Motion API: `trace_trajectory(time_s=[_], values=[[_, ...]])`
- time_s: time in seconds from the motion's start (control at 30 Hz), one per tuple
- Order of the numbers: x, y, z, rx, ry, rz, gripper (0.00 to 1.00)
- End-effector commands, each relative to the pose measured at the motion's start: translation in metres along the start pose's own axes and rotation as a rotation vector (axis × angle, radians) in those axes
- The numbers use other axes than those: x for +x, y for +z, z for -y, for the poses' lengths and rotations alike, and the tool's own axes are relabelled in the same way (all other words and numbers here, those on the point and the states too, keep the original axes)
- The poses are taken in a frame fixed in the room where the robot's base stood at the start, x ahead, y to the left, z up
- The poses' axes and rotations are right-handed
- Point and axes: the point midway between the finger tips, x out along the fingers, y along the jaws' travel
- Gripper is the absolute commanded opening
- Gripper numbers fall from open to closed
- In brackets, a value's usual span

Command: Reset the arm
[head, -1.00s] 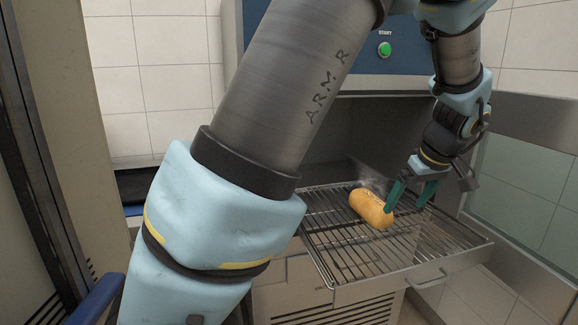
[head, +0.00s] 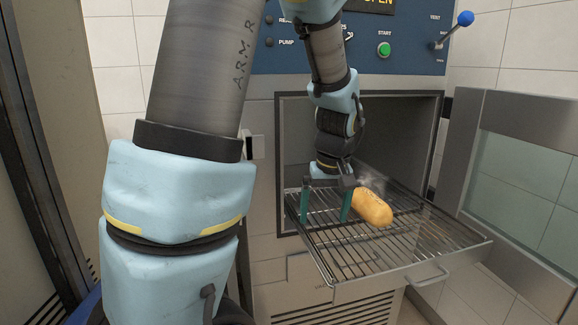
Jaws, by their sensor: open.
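My gripper (head: 324,218) is open and empty, with its two green fingers pointing down over the left part of the wire rack (head: 400,252). A golden bread loaf (head: 372,208) lies on the rack, just right of the right finger. Pale steam shows by the loaf's far end. I cannot tell whether the fingertips touch the rack wires. My arm (head: 180,190) fills the left of the view and hides part of the oven front.
The rack juts out of the open oven chamber (head: 412,125). The glass oven door (head: 535,150) stands open at the right. A blue control panel with a green start button (head: 384,49) and a blue-knobbed lever (head: 465,18) is above. A pale wall is behind.

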Motion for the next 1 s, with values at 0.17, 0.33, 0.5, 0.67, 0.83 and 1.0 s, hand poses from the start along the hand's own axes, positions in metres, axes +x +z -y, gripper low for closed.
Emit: trace_trajectory(time_s=[0.17,0.33,0.5,0.67,0.83,1.0], values=[[0.008,0.015,0.068,0.058,0.034,0.035,1.00],[0.012,0.035,0.116,0.126,0.059,0.041,1.00],[0.014,0.052,0.143,0.173,0.068,0.038,1.00],[0.015,0.058,0.151,0.193,0.071,0.036,1.00],[0.015,0.059,0.151,0.196,0.071,0.036,1.00],[0.015,0.058,0.151,0.196,0.071,0.036,1.00]])
